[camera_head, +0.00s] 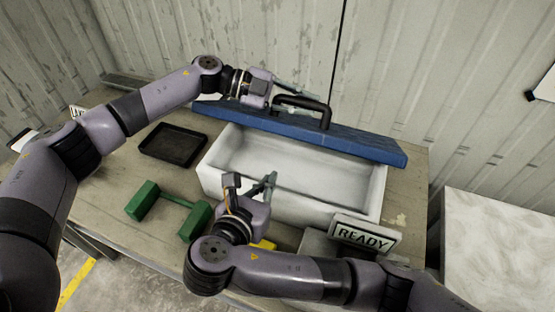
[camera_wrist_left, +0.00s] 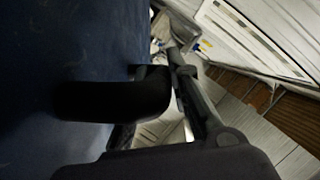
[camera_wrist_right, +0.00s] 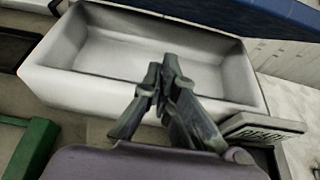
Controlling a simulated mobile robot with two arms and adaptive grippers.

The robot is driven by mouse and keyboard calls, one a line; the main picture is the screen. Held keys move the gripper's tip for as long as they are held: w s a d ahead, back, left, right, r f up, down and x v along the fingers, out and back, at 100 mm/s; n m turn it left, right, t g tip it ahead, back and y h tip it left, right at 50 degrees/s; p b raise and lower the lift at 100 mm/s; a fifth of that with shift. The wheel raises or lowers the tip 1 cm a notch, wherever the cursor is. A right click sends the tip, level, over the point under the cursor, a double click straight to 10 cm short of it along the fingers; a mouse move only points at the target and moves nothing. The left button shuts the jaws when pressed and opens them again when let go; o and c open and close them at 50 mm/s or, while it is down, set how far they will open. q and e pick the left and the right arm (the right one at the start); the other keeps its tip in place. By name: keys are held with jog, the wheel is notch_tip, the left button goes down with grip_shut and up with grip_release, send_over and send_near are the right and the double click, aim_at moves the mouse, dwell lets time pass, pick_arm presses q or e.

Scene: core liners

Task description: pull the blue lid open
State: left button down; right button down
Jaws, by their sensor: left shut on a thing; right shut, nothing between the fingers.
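The blue lid (camera_head: 365,147) stands raised along the back edge of the white box (camera_head: 208,180), whose inside is open to view and empty. A black handle (camera_head: 324,117) is on the lid; it also shows in the left wrist view (camera_wrist_left: 110,100) against the blue surface. My left gripper (camera_head: 300,89) is shut on the handle at its left end; its fingertips are partly hidden. My right gripper (camera_head: 252,182) is shut and empty in front of the box; in the right wrist view its fingers (camera_wrist_right: 163,80) overlap the box's near wall.
A black tray (camera_head: 173,145) lies left of the box. A green dumbbell-shaped object (camera_head: 178,200) lies at the front left. A READY sign (camera_head: 364,235) stands at the front right. A metal wall is close behind the table (camera_head: 412,205).

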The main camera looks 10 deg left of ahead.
pick_arm(q)
jog(key=shift+f, duration=0.1)
pick_arm(e)
jog(key=w+d, duration=0.2)
jog(key=w, duration=0.9)
jog(key=shift+d+f, duration=0.15)
